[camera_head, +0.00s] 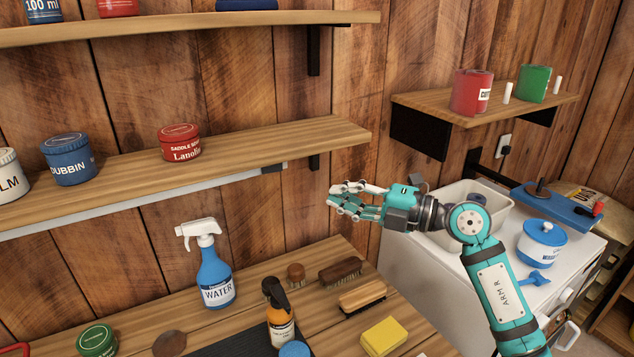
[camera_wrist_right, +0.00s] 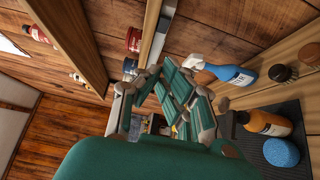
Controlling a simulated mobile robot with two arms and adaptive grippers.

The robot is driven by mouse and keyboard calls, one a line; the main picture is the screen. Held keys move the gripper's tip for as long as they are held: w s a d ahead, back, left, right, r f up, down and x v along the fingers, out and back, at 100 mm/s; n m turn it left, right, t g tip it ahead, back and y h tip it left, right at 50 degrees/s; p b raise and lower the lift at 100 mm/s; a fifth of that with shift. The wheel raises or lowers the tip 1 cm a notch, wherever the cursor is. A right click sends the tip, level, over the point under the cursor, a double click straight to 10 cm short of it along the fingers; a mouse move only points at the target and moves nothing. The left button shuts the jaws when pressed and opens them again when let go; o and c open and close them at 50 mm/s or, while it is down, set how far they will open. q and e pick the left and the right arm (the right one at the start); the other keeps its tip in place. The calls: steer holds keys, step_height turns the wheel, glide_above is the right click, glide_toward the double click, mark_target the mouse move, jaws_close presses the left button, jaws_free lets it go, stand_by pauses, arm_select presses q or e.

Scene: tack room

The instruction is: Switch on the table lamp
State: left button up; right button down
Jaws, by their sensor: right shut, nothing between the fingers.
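I cannot make out a table lamp in either view. A long pale bar (camera_head: 120,205) runs under the front of the lower wall shelf; I cannot tell whether it is a light. It also shows in the wrist view (camera_wrist_right: 155,35). My right gripper (camera_head: 345,197) is shut and empty, held in the air right of the bar's end and above the bench. Its teal fingers show in the wrist view (camera_wrist_right: 165,82), pointing along the shelf. My left gripper is not in view.
The lower shelf (camera_head: 250,146) holds several tins. The bench below holds a spray bottle (camera_head: 215,275), an orange bottle (camera_head: 281,325), brushes and a yellow sponge (camera_head: 383,337). A white cabinet (camera_head: 440,283) with a tub stands at right. A wall socket (camera_head: 503,146) is below the right shelf (camera_head: 430,103).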

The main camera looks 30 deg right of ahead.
steer(key=p, duration=0.4)
glide_toward(268, 171)
steer(key=a, duration=0.3)
steer(key=w, duration=0.4)
steer(key=shift+d+p, duration=0.25)
steer(key=shift+p, duration=0.1)
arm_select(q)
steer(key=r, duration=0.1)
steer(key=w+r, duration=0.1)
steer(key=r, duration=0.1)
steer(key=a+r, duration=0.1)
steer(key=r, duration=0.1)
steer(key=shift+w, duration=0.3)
